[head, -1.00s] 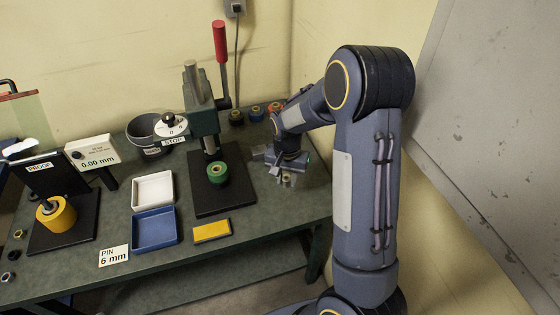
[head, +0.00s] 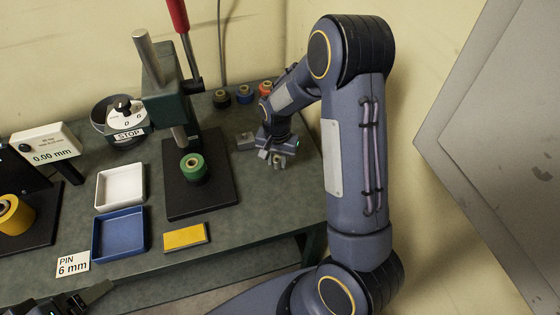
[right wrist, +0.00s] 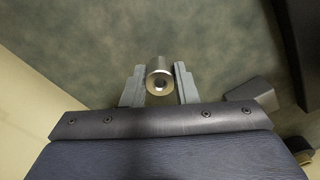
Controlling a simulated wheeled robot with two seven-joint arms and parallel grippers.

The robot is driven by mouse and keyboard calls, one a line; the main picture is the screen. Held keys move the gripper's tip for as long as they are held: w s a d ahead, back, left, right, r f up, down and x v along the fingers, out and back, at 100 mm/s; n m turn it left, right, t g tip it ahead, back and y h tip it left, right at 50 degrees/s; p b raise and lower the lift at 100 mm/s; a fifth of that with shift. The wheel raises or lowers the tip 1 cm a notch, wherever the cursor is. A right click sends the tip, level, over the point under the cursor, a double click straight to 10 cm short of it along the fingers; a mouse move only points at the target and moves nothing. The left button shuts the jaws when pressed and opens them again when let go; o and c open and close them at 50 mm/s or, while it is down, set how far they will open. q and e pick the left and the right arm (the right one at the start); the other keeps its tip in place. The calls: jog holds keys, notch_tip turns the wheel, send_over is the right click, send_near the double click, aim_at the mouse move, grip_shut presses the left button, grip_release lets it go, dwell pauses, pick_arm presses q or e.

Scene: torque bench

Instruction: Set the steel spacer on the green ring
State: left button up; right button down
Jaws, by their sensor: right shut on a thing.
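The steel spacer (right wrist: 160,74) is a short, shiny hollow cylinder between the two grey fingers of my right gripper (right wrist: 160,84) in the right wrist view. The fingers are shut on it. In the head view my right gripper (head: 277,157) points down, low over the bench, right of the press; the spacer is hard to make out there. The green ring (head: 193,168) sits on the black press base below the ram, left of my right gripper. Part of my left gripper (head: 85,300) shows at the bottom left edge; its jaw state is unclear.
The press (head: 167,95) with its red lever stands beside the green ring. A grey block (head: 245,141) lies close left of my right gripper. White (head: 120,186) and blue (head: 119,256) trays and a yellow block (head: 185,237) are at left.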

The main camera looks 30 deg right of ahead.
notch_tip(320, 180, down, 2)
jog(key=shift+f+b, duration=0.2)
jog(key=shift+b, duration=0.2)
jog(key=shift+d, duration=0.1)
jog(key=shift+r, duration=0.15)
pick_arm(q)
jog(key=shift+d+f, duration=0.2)
jog(key=shift+f, duration=0.65)
pick_arm(e)
jog(key=c, duration=1.6)
grip_release()
jog(key=shift+f, duration=0.2)
jog(key=o, duration=0.5)
jog(key=shift+c, duration=0.2)
